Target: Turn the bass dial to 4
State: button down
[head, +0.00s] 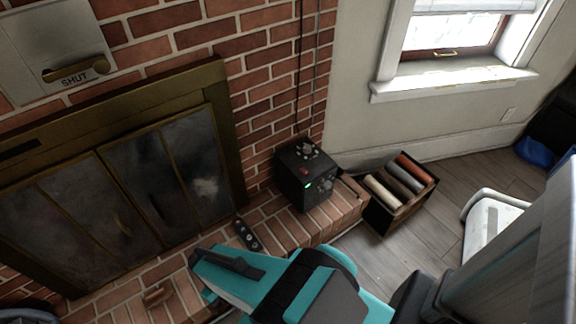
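A black box (308,178) stands upright on the brick hearth, against the brick wall. A round silver-and-black knob (307,150) is on its top, and a smaller knob (325,185) is on its front. A red spot and a small green light also show. The labels and pointers are too small to read, so I cannot tell which knob is the bass dial or where it points. My teal and black arm reaches in from the lower right. Its end, where my gripper (210,273) seems to be, lies left of and nearer than the box, apart from it. Its fingers are not clear.
A dark remote-like object (247,234) lies on the hearth between my arm and the box. A crate (374,218) of rolled items stands right of the box. A brass-framed fireplace (226,120) is at left. Wood floor (455,184) is open behind a white bin (490,216).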

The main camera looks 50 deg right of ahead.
aim_at(326, 185)
jog(key=z, duration=4.75)
jog(key=i, duration=0.1)
jog(key=u, duration=2.95)
jog(key=k, duration=0.95)
jog(key=u, duration=0.1)
jog(key=i, duration=0.7)
